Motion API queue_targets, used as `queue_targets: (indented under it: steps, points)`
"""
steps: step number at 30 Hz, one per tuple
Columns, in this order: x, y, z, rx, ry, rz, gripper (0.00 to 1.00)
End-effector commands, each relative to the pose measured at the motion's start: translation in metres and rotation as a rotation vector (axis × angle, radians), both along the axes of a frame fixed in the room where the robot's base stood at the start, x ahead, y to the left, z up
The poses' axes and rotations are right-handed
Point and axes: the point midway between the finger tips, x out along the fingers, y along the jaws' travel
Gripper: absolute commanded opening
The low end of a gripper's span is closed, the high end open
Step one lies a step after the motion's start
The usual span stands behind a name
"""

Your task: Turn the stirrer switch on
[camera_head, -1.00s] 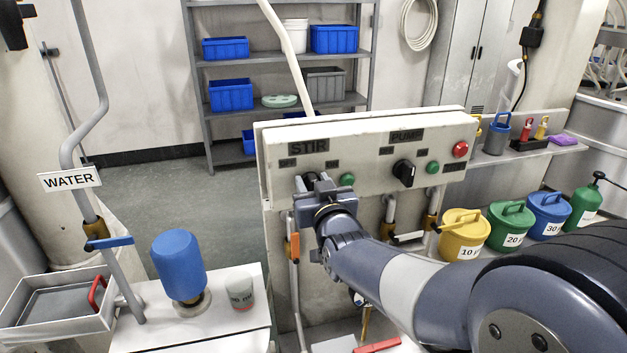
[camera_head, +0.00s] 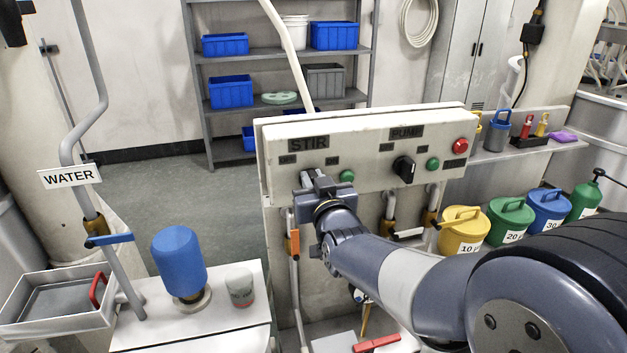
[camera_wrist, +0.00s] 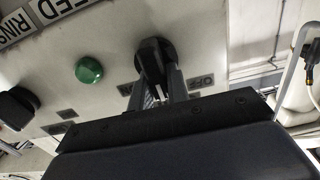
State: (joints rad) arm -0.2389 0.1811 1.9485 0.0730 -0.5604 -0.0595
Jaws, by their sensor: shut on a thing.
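The stirrer switch is a black rotary knob on the pale control panel (camera_head: 380,155), below the STIR plate (camera_head: 308,143). In the head view my gripper (camera_head: 317,180) is at this knob and mostly hides it. The wrist view shows the knob (camera_wrist: 152,58) from close up. My gripper (camera_wrist: 162,92) has its two fingers on either side of the knob's grip, shut on it.
Under the PUMP plate are another black knob (camera_head: 404,169), a green button (camera_head: 432,164) and a red button (camera_head: 460,146). Pipes with valve handles (camera_head: 292,241) run below the panel.

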Motion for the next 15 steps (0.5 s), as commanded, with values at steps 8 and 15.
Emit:
queue_targets:
  steps: [8,15]
  points:
    - [0.0001,-0.001,-0.0041,0.069,0.012,0.0,0.0]
    - [0.0004,-0.0035,-0.0073,0.237,0.043,0.0,0.0]
